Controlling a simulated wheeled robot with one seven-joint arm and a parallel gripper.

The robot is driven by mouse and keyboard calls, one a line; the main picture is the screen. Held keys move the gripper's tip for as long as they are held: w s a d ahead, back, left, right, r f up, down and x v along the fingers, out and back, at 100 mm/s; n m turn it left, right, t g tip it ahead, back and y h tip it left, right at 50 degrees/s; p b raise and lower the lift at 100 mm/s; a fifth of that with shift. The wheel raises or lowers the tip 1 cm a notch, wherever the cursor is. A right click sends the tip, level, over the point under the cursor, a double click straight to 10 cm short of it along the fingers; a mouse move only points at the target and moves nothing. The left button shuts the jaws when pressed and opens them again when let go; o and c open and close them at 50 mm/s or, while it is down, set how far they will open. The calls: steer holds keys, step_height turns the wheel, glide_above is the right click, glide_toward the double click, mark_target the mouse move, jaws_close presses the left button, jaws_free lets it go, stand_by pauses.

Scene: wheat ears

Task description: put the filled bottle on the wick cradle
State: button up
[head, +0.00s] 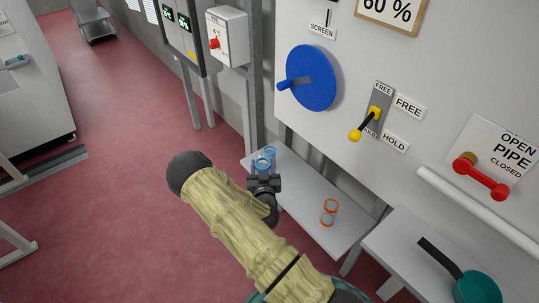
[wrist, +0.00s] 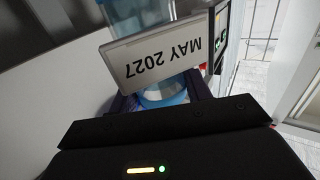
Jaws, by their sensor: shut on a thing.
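My gripper (head: 264,179) is shut on a clear container with blue bands (head: 264,159), above or beside the left end of a pale shelf. In the wrist view, the blue-banded container (wrist: 163,91) sits between the dark fingers, partly hidden by a grey plate (wrist: 165,50) reading "MAY 2027" upside down. A whitish patch shows inside its blue ring; I cannot tell how full it is. A clear container with orange rims (head: 328,212) stands on the shelf, apart from my gripper. I cannot make out which thing is the wick cradle.
The pale shelf (head: 310,205) has bare room around the orange-rimmed container. Above it, the wall panel carries a blue disc (head: 311,78), a yellow-handled lever (head: 366,125) and a red pipe handle (head: 481,177). A teal pan (head: 478,288) lies on the right-hand bench.

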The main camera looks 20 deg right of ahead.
steer(key=s+a+n+y+p, duration=0.2)
steer(key=a+y+p, duration=0.1)
steer(key=a+n+y+p, duration=0.1)
steer(key=p, duration=0.1)
steer(key=shift+s+a+r+t+y, duration=0.2)
steer(key=shift+s+r+t+y, duration=0.1)
steer(key=shift+s, duration=0.1)
steer(key=shift+f, duration=0.1)
